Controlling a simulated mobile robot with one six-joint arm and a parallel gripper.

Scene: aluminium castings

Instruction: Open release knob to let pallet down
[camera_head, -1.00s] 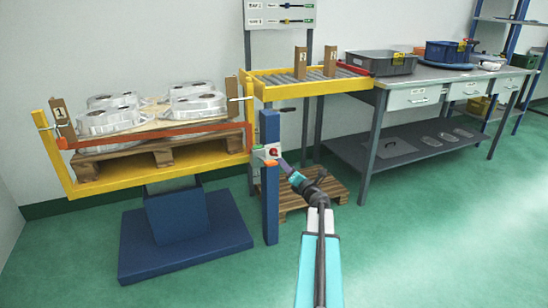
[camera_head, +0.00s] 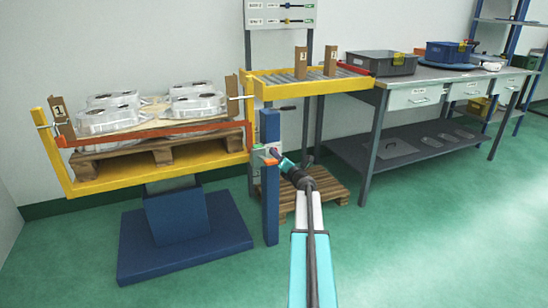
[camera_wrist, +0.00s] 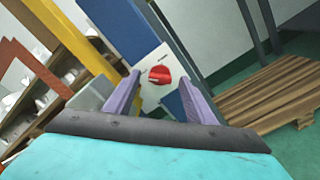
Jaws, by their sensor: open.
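The red release knob (camera_wrist: 159,75) sits on a pale plate (camera_wrist: 157,60) on the blue post (camera_head: 270,205). In the wrist view my open gripper (camera_wrist: 158,92) has one purple finger on each side of the knob, with gaps between; whether they touch it cannot be told. In the head view my gripper (camera_head: 272,155) is at the plate and hides the knob. The wooden pallet (camera_head: 163,153) rests on the yellow lift frame (camera_head: 150,178) at the left, raised above a blue base (camera_head: 183,248). Several aluminium castings (camera_head: 198,102) lie on the pallet's top board.
An orange bar (camera_head: 150,134) crosses the pallet's front. A yellow roller conveyor (camera_head: 305,86) stands behind the post. An empty wooden pallet (camera_head: 310,192) lies on the floor below it. A workbench (camera_head: 445,75) with bins is at the right. The green floor at front right is clear.

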